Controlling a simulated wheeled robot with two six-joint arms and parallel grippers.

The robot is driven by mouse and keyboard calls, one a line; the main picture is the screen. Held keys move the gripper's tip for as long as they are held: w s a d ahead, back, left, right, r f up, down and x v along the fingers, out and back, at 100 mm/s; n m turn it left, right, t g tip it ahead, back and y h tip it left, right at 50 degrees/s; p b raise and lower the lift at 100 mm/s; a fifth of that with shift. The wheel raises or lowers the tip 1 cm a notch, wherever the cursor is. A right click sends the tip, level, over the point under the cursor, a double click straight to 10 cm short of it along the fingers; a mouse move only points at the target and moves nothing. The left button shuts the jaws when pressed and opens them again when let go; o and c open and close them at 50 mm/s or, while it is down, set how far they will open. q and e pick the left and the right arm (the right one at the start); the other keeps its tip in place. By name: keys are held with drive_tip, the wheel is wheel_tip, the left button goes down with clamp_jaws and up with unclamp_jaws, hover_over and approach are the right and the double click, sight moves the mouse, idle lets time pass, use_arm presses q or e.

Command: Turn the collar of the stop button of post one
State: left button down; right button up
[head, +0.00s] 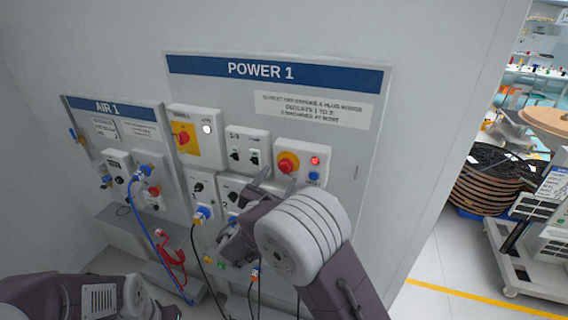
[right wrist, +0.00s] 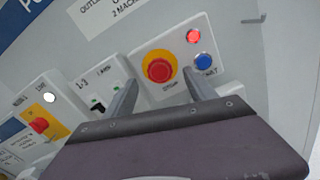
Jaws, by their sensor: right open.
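A red lamp (right wrist: 193,36) and a blue button (right wrist: 203,61) sit right of the stop button. Switches (head: 247,148) and a red rotary handle on yellow (head: 184,138) are to the left. Plugged cables hang below. Cable reels (head: 490,180) stand at the right.

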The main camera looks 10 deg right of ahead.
sight(285, 168)
drive_tip(key=p+x, duration=0.2)
drive_tip(key=x, duration=0.3)
drive_tip(key=shift+w+a+r, duration=0.1)
drive_tip(key=shift+w+r, duration=0.05)
drive_tip(key=shift+w+d, duration=0.45)
drive_tip(key=shift+a, duration=0.1)
drive_tip(key=c, duration=1.4)
drive_tip(key=shift+f+b, duration=0.3)
drive_tip(key=shift+b, duration=0.05)
drive_tip(key=m+b, duration=0.3)
drive_tip(key=b, duration=0.4)
drive_tip(key=m+b, duration=0.3)
drive_tip(key=b, duration=0.4)
drive_tip(key=shift+s+f, duration=0.15)
drive_tip(key=shift+f, duration=0.05)
use_arm(q)
wheel_tip(285, 168, down, 14)
drive_tip(key=b, duration=0.2)
use_arm(e)
drive_tip(key=shift+r+m, duration=0.25)
drive_tip(key=shift+m, duration=0.45)
use_arm(q)
drive_tip(key=shift+a, duration=0.1)
use_arm(e)
drive_tip(key=o, duration=1.4)
